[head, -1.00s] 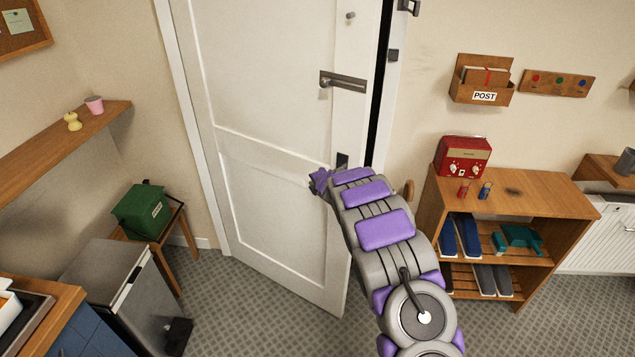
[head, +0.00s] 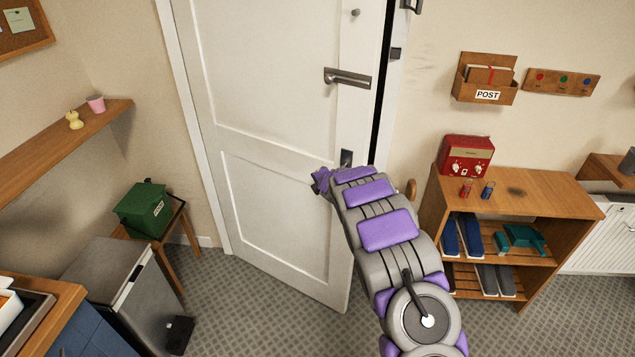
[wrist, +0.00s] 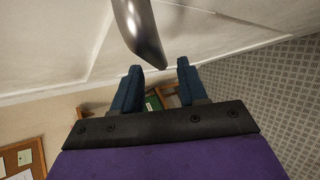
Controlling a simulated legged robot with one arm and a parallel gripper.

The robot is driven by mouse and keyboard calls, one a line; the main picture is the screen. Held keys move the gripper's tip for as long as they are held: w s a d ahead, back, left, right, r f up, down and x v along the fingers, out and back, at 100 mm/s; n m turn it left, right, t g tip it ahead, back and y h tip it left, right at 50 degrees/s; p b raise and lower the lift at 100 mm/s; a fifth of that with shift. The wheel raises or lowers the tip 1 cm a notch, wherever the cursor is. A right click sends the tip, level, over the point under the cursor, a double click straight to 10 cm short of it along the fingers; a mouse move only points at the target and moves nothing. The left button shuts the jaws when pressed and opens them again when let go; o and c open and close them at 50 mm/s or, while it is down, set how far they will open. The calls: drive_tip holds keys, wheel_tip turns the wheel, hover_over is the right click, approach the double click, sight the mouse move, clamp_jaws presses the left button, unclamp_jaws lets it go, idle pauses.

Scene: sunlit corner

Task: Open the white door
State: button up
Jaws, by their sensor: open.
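The white door (head: 275,130) stands ajar, with a dark gap along its right edge and its lower right corner swung into the room.
A wooden shelf unit (head: 540,200) with a red box (head: 465,155) stands right of the door. A steel bin (head: 125,290) and a green box (head: 143,208) on a stool are at left. Patterned carpet (head: 250,320) is clear in front of the door.

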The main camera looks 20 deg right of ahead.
drive_tip(key=p+v, duration=0.1)
drive_tip(key=v, duration=1.5)
drive_tip(key=shift+s+a+r, duration=0.2)
drive_tip(key=shift+a+r, duration=0.05)
drive_tip(key=shift+a, duration=0.1)
drive_tip(key=shift+d, duration=0.15)
